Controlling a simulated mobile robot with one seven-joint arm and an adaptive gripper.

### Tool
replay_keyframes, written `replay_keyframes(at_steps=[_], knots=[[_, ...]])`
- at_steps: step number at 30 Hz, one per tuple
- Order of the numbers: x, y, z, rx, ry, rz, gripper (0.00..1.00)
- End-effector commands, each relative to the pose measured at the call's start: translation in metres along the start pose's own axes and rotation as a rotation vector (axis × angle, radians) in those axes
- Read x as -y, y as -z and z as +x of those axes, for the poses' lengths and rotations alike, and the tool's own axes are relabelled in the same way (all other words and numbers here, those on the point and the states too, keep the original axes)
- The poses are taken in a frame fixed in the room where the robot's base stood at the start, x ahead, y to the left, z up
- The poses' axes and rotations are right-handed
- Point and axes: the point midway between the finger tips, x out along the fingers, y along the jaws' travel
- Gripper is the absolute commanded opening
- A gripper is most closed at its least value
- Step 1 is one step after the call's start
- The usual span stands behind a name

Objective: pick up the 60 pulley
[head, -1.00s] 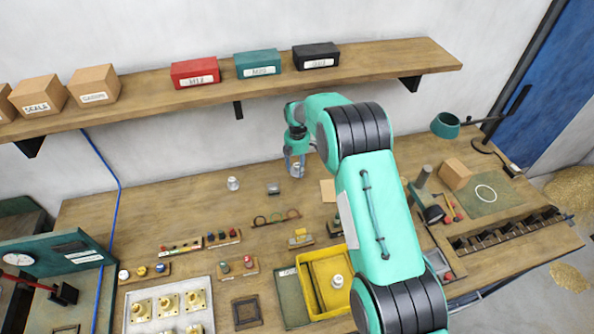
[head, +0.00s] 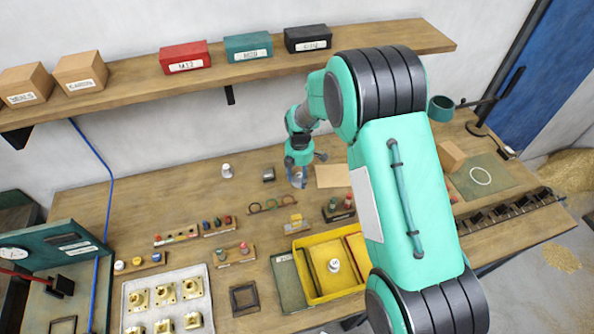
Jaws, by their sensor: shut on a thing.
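My gripper (head: 297,177) points down over the back middle of the workbench (head: 140,205). It is shut on a small pale metallic piece, taken as the 60 pulley, though the piece is mostly hidden by the fingers and no number is readable. I cannot tell whether the piece touches the bench top. A small silver-white cylinder (head: 227,171) stands to the left of the gripper, and a dark grey block (head: 268,175) lies between them.
A flat tan sheet (head: 332,176) lies just right of the gripper. A yellow tray (head: 312,298), small racks and a pale tray of brass parts (head: 206,285) fill the front. A shelf (head: 130,92) with boxes runs above. The bench's back left is clear.

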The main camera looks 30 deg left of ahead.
Motion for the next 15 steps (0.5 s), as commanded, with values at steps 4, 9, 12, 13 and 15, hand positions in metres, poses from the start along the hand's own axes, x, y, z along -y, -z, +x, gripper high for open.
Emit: replay_keyframes(at_steps=[4, 9, 12, 13, 15], knots=[[0.011, 0.003, -0.001, 0.000, 0.001, 0.000, 0.15], [0.017, 0.004, -0.002, 0.000, 0.000, 0.000, 0.15], [0.018, 0.004, -0.002, 0.000, 0.000, 0.000, 0.15], [0.019, 0.004, -0.002, 0.000, 0.000, 0.000, 0.15], [0.019, 0.004, -0.002, 0.000, 0.000, 0.000, 0.15]])
